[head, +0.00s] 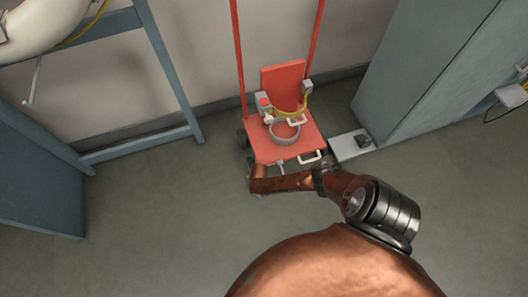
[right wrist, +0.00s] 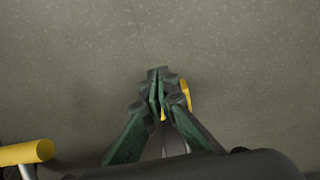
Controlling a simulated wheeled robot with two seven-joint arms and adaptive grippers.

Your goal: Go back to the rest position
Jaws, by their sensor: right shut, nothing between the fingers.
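My right gripper (right wrist: 158,84) is in the right wrist view, its green and grey fingers closed together with nothing between them. Bare grey floor (right wrist: 75,65) shows beyond its fingertips. In the head view my brown right arm reaches from the lower right toward the front of a red cart (head: 263,151); I cannot make out its fingers there. A grey ring-shaped part (head: 283,139) and a yellow hose (head: 305,104) show on the cart. My left gripper is not in view.
A blue-grey frame (head: 165,65) stands at the left and a tall grey cabinet (head: 420,70) at the right. A low pale box (head: 348,147) lies between cart and cabinet. A yellow bar end (right wrist: 25,152) shows in the right wrist view. Floor at left is clear.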

